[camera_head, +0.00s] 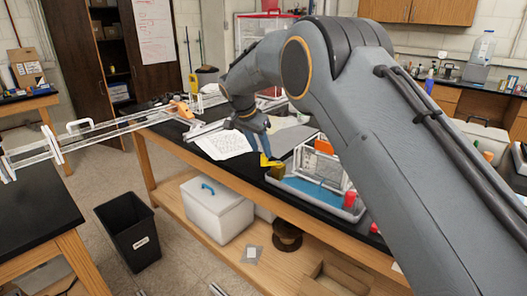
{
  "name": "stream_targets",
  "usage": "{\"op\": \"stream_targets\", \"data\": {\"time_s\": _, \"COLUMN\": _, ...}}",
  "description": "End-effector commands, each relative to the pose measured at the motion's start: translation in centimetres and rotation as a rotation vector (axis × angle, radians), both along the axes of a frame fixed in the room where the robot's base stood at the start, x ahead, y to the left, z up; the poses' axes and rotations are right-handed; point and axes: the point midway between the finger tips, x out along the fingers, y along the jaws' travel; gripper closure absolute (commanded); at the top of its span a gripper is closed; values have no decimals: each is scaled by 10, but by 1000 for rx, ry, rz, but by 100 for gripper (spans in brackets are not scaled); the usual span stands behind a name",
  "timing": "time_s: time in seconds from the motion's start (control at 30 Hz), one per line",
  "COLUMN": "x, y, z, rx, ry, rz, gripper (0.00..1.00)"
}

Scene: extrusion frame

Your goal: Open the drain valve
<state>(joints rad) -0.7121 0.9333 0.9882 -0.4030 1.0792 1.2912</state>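My arm crosses the view from the lower right, and its end with my gripper (263,148) points down over the black bench, left of a shallow tray (300,203). A small bright yellow piece (268,160) shows right at my gripper's tip. It may be the drain valve's handle or part of the gripper; I cannot tell which. A darker yellow block (278,171) sits just right of it at the tray's left end. The tray has a blue floor and a clear framed box (322,161) in it. Whether the fingers are open or touching anything is too small to see.
Printed sheets (222,144) lie on the bench left of my gripper. A red-lidded jar (349,199) stands at the tray's right end. A black bin (130,230) stands on the floor.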

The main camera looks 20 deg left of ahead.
Motion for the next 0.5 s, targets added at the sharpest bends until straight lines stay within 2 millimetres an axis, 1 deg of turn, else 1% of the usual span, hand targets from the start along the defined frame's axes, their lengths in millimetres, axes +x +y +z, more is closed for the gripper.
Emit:
{"op": "stream_targets", "data": {"time_s": 0.03, "x": 2, "y": -2, "z": -6, "rx": -1, "ry": 2, "rz": -1, "gripper": 60}}
{"op": "stream_targets", "data": {"time_s": 0.2, "x": 10, "y": -6, "z": -22, "rx": 0, "ry": 0, "rz": -2, "gripper": 60}}
{"op": "stream_targets", "data": {"time_s": 0.33, "x": 13, "y": -8, "z": -28, "rx": 1, "ry": 0, "rz": -3, "gripper": 60}}
{"op": "stream_targets", "data": {"time_s": 0.5, "x": 13, "y": -9, "z": -29, "rx": 1, "ry": 0, "rz": -3, "gripper": 60}}
